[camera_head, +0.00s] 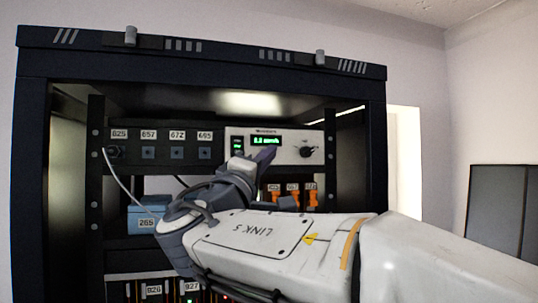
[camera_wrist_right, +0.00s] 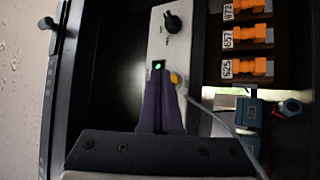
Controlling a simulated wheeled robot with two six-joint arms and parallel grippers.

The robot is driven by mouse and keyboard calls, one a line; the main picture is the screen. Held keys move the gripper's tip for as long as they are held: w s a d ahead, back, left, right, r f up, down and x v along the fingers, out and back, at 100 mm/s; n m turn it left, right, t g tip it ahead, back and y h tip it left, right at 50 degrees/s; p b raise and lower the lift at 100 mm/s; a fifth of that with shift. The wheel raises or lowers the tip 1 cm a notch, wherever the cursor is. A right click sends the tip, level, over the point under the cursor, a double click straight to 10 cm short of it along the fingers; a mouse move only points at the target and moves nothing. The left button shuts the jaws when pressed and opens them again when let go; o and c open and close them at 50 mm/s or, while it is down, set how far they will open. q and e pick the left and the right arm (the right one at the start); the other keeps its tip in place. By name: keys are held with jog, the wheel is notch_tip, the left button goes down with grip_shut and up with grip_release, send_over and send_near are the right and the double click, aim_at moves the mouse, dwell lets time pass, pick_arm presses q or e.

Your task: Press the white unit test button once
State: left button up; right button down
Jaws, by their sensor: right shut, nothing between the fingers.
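The white unit (camera_head: 289,137) sits in the upper right of the rack, with a lit green display (camera_head: 266,141) and a black knob (camera_head: 306,152). Its white face also shows in the right wrist view (camera_wrist_right: 178,48), with a green light at the fingertips. A small round yellow part (camera_wrist_right: 176,79), possibly the test button, shows just right of the fingertips. My right gripper (camera_head: 265,156) is shut and empty in front of the unit's face, and it hides part of it. In the wrist view its fingertips (camera_wrist_right: 158,76) overlap the face; I cannot tell whether they touch it. My left gripper is out of view.
Orange connectors (camera_wrist_right: 249,36) with number labels sit below the unit. A blue box (camera_head: 146,219) stands on the left shelf, near a hanging pale cable (camera_head: 120,180). The dark rack frame (camera_head: 368,150) bounds the space at right.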

dwell(0.8)
jog(key=shift+w+a+b, duration=0.1)
jog(key=shift+w+b, duration=0.2)
jog(key=shift+w, duration=0.15)
jog(key=shift+w+a, duration=0.1)
jog(key=shift+w, duration=0.25)
dwell(0.6)
jog(key=shift+s+d+b, duration=0.2)
jog(key=shift+s+b, duration=0.55)
jog(key=shift+b, duration=0.25)
